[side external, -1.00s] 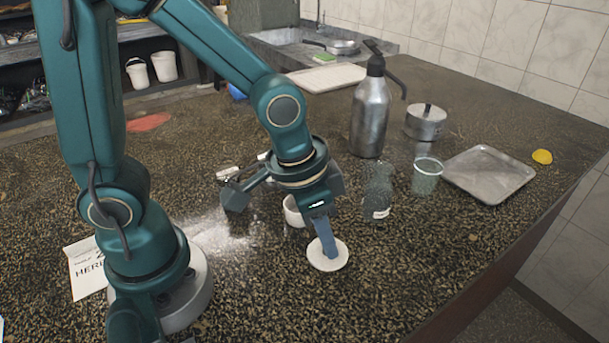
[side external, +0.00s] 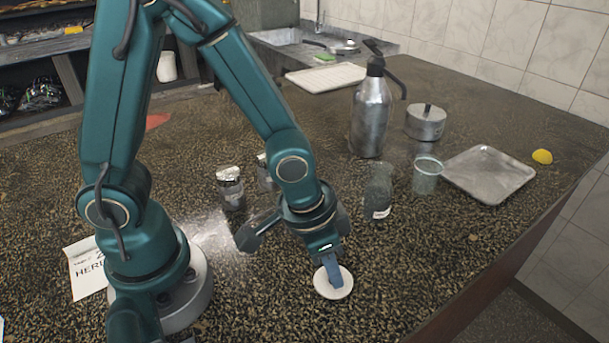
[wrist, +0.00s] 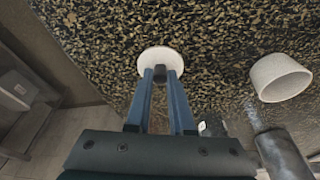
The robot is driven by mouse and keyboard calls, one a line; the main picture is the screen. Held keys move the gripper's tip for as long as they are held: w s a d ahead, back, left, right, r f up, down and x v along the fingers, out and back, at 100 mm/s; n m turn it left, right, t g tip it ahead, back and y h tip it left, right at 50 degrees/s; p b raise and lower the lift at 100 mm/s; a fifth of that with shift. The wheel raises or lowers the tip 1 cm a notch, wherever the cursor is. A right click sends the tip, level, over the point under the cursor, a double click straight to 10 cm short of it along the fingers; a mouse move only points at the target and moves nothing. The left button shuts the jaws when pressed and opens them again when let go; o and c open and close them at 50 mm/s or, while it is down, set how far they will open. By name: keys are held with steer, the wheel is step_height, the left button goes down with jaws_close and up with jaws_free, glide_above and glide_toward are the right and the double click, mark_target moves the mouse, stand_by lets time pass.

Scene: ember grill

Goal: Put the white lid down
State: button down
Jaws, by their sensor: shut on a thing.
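The white lid (side external: 333,291) is a round disc over the speckled counter, towards the front edge in the side view. It also shows in the wrist view (wrist: 157,55), with a small dark knob on top. My gripper (side external: 335,280) points down with its blue fingers shut on this knob, as the wrist view shows (wrist: 160,76). The lid looks close to the counter; I cannot tell whether it touches. A white cup (wrist: 280,78) stands to the right in the wrist view, apart from the lid. My arm hides it in the side view.
A glass jar (side external: 378,192), a clear cup (side external: 427,176), a metal bottle (side external: 370,118), a small pot (side external: 425,122) and a metal tray (side external: 490,178) stand further right and back. Silver-topped shakers (side external: 230,188) stand left. Counter around the lid is clear.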

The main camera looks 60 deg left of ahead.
steer(key=c, duration=0.8)
jaws_free()
steer(key=d+v, duration=0.1)
steer(key=v, duration=1)
steer(key=s+a+r+n+t, duration=0.1)
steer(key=a, duration=0.1)
steer(key=s+a+r+n+t, duration=0.1)
steer(key=a, duration=0.2)
steer(key=s+a+r+n+y, duration=0.1)
steer(key=s+a, duration=0.1)
steer(key=a, duration=0.1)
steer(key=shift+s+a+r+t, duration=0.1)
steer(key=shift+a+r+t, duration=0.2)
steer(key=shift+t, duration=0.1)
